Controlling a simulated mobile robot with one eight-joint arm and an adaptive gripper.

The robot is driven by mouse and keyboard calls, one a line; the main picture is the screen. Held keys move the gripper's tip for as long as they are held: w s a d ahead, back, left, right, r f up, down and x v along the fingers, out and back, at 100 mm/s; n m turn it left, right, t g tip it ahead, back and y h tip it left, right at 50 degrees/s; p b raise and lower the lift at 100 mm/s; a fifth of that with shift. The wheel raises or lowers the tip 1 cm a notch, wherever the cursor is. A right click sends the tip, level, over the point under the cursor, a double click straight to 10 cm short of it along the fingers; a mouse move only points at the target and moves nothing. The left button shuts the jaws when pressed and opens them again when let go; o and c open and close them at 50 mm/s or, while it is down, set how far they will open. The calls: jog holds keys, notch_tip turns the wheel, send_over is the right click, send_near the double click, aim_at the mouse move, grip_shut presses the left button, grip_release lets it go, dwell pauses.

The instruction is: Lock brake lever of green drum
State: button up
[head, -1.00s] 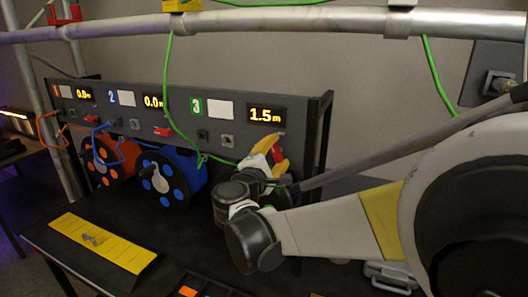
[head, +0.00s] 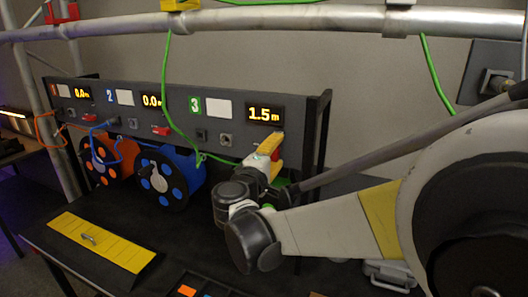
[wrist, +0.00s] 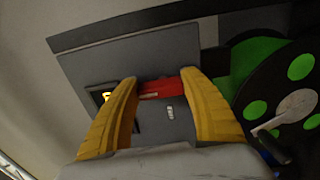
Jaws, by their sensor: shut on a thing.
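The green drum (wrist: 258,58) shows at the right of the wrist view, with a black face, green discs and a grey crank. In the head view my arm mostly hides it. The red brake lever (wrist: 160,89) is on the grey panel beside the drum, between the yellow fingers of my gripper (wrist: 158,82). My gripper is shut on the lever. In the head view my gripper (head: 272,152) is at the panel, just below the 1.5 m display (head: 265,114) of bay 3.
The orange drum (head: 98,166) and blue drum (head: 183,172) stand to the left under the panel. Their red levers show on the panel. A green cable (head: 165,95) hangs from the truss (head: 280,18) to bay 3. A yellow ramp (head: 90,243) lies on the dark table.

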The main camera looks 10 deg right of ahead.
jog(key=o, duration=1.2)
jog(key=shift+s+a, duration=0.1)
jog(key=v, duration=1.1)
jog(key=shift+s+a, duration=0.2)
jog(key=shift+s, duration=0.1)
